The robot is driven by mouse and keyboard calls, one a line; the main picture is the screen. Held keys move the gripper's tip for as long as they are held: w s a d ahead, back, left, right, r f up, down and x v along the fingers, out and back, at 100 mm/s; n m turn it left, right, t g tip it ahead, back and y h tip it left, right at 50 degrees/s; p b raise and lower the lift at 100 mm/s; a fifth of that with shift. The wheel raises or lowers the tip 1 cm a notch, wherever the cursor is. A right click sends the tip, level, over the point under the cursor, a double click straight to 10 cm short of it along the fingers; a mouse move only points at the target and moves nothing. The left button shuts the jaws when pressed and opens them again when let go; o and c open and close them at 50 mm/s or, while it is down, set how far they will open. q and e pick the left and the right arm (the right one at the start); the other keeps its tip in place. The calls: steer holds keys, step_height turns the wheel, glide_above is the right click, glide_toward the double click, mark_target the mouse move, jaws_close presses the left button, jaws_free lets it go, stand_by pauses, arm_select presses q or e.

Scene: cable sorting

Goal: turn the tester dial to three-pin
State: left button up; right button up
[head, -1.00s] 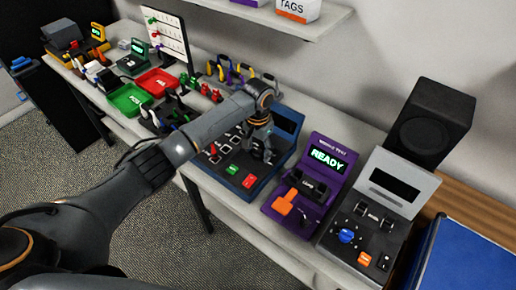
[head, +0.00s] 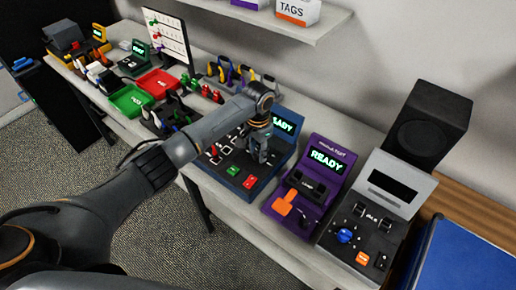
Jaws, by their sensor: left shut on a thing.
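The blue tester (head: 232,170) stands on the bench, with a green button, a red button and white-outlined squares on its panel. Its screen (head: 284,123) is lit and reads READY in green. My left gripper (head: 264,157) points down at the right part of this panel. It is shut on the tester dial, which the fingers hide; the dial's setting cannot be read. My right gripper is not in view.
A purple tester (head: 328,180) with an orange lever and a READY screen stands to the right. Beyond it is a grey tester (head: 408,185) with a blue knob and a dark screen. A black speaker (head: 428,122) stands behind. Red (head: 176,85) and green (head: 113,98) trays lie left.

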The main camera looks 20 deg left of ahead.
arm_select(q)
steer(key=m+p, duration=0.1)
steer(key=m, duration=0.2)
steer(key=shift+m+p, duration=0.35)
steer(key=shift+m, duration=1.25)
steer(key=o, duration=1.2)
steer(key=shift+c, duration=0.2)
step_height(320, 180, up, 12)
steer(key=shift+w, duration=0.1)
